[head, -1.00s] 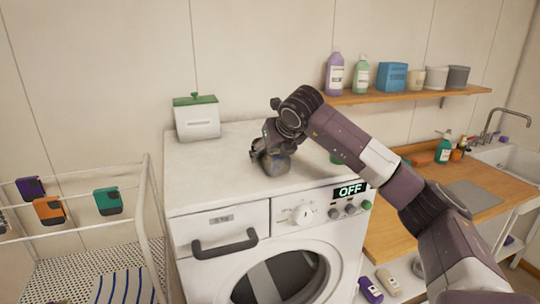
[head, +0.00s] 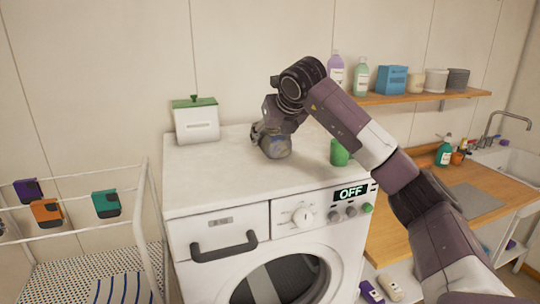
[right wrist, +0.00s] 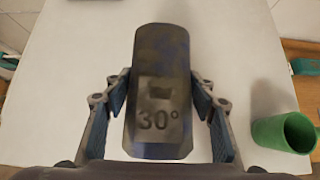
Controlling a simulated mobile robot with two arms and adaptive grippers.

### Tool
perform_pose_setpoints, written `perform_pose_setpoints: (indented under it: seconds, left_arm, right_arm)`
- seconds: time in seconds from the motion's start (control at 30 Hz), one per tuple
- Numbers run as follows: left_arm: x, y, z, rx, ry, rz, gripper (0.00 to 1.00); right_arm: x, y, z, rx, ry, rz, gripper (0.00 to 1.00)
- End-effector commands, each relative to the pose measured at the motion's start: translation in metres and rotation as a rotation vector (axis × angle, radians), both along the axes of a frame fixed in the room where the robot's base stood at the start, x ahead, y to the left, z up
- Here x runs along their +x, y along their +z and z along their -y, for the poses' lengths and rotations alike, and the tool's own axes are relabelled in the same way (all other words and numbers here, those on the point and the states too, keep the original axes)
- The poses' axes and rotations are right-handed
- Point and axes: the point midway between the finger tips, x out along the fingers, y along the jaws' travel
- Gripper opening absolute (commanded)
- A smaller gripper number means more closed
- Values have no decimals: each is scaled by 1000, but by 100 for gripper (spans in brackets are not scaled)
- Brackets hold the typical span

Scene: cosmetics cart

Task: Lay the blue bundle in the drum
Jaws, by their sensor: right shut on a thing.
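My right gripper (right wrist: 160,95) is shut on a dark grey bundle (right wrist: 160,90) with a bluish tint and "30°" printed on it. In the head view the bundle (head: 276,147) hangs below my right gripper (head: 270,130), over the washing machine's top; I cannot tell whether it touches the top. The drum (head: 278,284) shows in the round front of the white washing machine (head: 190,185), low in the picture; I cannot tell whether a glass door covers it. My left gripper is not in view.
A green cup (head: 339,152) stands on the machine top, right of the bundle. A white box with a green lid (head: 196,120) stands at the back left. A white rack (head: 148,215) is at left, a wooden counter (head: 415,205) at right. The machine top's front left is clear.

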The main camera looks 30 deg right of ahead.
Motion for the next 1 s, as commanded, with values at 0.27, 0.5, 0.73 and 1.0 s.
perform_pose_setpoints:
  seconds: [0.27,0.5,0.73,1.0]
  left_arm:
    - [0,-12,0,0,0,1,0]
    - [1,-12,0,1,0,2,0]
    - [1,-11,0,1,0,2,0]
    - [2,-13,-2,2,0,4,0]
  right_arm:
    - [1,80,-2,3,1,7,18]
    - [0,126,-1,2,1,2,18]
    - [0,144,0,0,1,1,18]
    - [0,139,-7,-2,4,0,18]
